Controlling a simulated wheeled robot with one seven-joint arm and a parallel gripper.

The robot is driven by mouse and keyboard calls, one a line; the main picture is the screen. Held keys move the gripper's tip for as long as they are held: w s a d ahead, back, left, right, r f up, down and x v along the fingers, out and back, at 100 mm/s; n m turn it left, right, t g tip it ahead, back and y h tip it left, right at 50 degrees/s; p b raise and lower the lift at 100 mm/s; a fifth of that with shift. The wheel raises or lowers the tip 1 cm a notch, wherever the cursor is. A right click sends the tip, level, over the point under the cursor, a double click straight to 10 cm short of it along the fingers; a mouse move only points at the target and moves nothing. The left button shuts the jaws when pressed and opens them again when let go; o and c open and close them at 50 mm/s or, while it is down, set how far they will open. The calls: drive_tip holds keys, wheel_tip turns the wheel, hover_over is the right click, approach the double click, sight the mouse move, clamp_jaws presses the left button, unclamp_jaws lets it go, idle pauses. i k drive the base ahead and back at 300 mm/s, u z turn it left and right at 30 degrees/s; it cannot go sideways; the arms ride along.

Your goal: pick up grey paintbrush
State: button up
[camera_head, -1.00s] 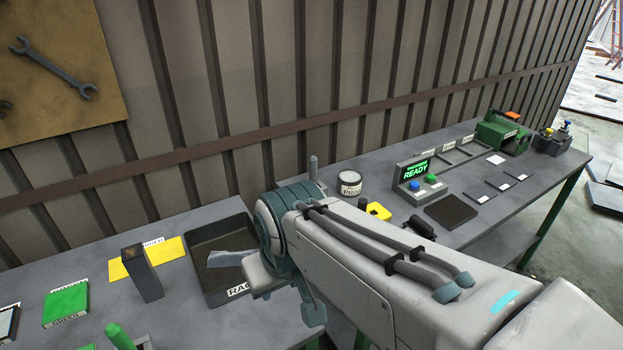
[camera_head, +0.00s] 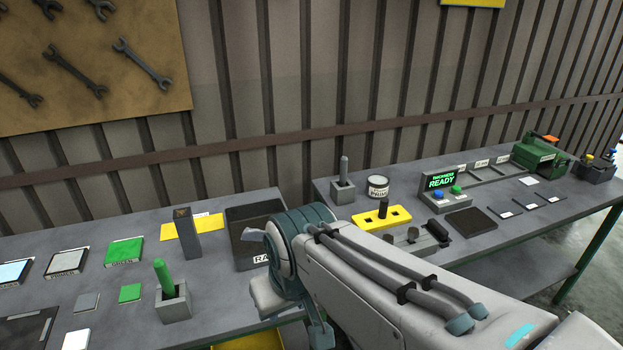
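A grey rounded handle stands upright in a small grey block holder on the right-hand table; it looks like the grey paintbrush (camera_head: 344,168), though its bristles are not visible. A similar green handle (camera_head: 164,277) stands in another grey holder (camera_head: 174,303) on the left table. My arm reaches in from the lower right, and its end, with my gripper (camera_head: 268,298), is over the right edge of the left table. It is apart from the grey handle, to its lower left. My fingertips are not clearly shown, so I cannot tell their opening.
A dark tray (camera_head: 236,257) lies behind my wrist. A paint can (camera_head: 378,187), a yellow block with slots (camera_head: 361,218) and a control box reading READY (camera_head: 442,182) are near the grey handle. A tall grey block (camera_head: 187,236) stands on the left table. A wall is behind.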

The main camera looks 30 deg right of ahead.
sight(344, 161)
drive_tip(key=u, duration=2.55)
drive_tip(key=k, duration=1.95)
drive_tip(key=z, duration=2.05)
drive_tip(key=i, duration=1)
